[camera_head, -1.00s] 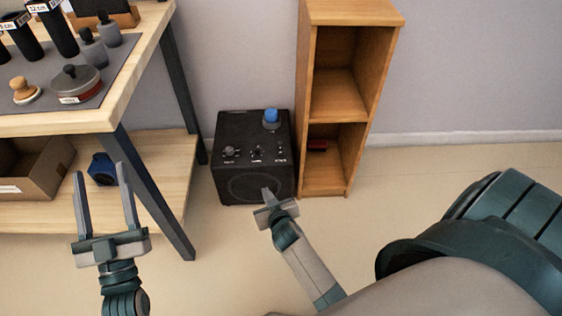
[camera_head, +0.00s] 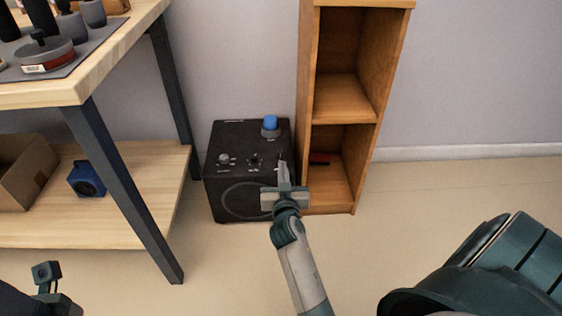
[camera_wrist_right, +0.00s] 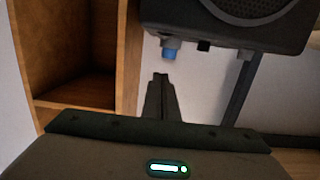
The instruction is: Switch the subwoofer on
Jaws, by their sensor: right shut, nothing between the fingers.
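The subwoofer (camera_head: 230,182) is a black box on the floor, with a round speaker in its front. Its top carries a blue knob (camera_head: 270,123), a small grey knob (camera_head: 224,158) and a small switch (camera_head: 254,161); labels are too small to read. My right gripper (camera_head: 283,165) is shut and empty at the top's front right, hiding the controls there; contact cannot be told. In the right wrist view the subwoofer (camera_wrist_right: 233,30) appears upside down, with the blue knob (camera_wrist_right: 170,53) beyond my shut fingertips (camera_wrist_right: 160,77).
A wooden shelf unit (camera_head: 346,100) stands close at the subwoofer's right. A workbench (camera_head: 95,93) with dark metal legs stands at the left; its lower shelf (camera_head: 90,232) holds a cardboard box (camera_head: 28,172) and a blue speaker (camera_head: 87,179). The floor in front is clear.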

